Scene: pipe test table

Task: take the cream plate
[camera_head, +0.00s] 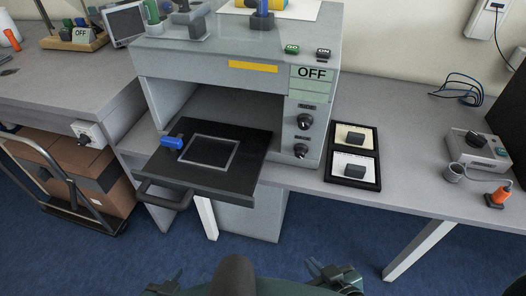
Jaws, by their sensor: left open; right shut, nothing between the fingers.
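The cream plate (342,134) lies in the rear compartment of a black two-part tray (327,162) on the table, right of the grey machine. A dark block-shaped grip stands on it. A similar white plate (340,166) with its own dark grip lies in the front compartment. My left gripper (166,283) is at the bottom edge, open and far from the plate. My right gripper (341,277) is also at the bottom edge, shut and empty, well in front of the tray. Both grippers are partly cut off by the frame.
The grey machine (220,58) shows an OFF sign; its black drawer (242,182) sticks out with a square frame and blue clamp (173,142). A grey device (478,148) and orange-topped part (501,193) stand at right. The table between tray and device is clear.

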